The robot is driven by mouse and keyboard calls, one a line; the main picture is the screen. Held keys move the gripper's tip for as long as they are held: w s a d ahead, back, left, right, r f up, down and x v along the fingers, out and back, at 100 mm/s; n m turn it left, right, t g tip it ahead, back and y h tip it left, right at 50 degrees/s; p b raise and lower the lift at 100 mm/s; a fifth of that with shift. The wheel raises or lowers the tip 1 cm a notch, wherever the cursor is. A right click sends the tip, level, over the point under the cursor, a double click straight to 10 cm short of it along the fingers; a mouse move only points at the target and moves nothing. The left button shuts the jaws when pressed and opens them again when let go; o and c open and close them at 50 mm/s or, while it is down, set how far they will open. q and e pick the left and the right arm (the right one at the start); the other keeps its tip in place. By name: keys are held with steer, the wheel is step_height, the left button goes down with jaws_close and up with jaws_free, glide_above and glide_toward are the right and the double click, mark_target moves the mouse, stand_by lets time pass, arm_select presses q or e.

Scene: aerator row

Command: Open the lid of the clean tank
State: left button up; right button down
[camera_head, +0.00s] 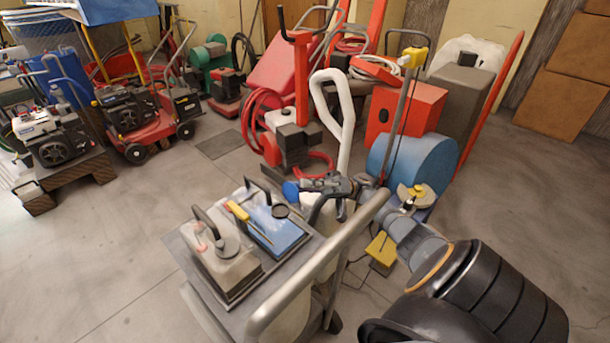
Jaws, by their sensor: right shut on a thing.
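My right gripper (312,187) reaches in from the lower right, over the back of the cart. It is shut at the edge of a small round blue lid (291,191), which stands tilted up at its fingertips. The exact contact is too small to make out. A white body (312,206) shows partly below the gripper. Which tank is the clean one cannot be told for sure. On the cart, a clear-grey lid with a curved handle (222,252) sits beside a flat blue lid (276,233). My left gripper is not in view.
The cart's grey push bar (318,262) crosses in front of my right arm. A blue drum (414,166) and red machine (405,108) stand behind. A white loop handle (346,120) rises close behind the gripper.

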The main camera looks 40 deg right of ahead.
steer(key=shift+f, duration=0.2)
stand_by(0.4)
steer(key=c, duration=1.3)
jaws_free()
steer(key=shift+o, duration=0.2)
steer(key=shift+r, duration=0.1)
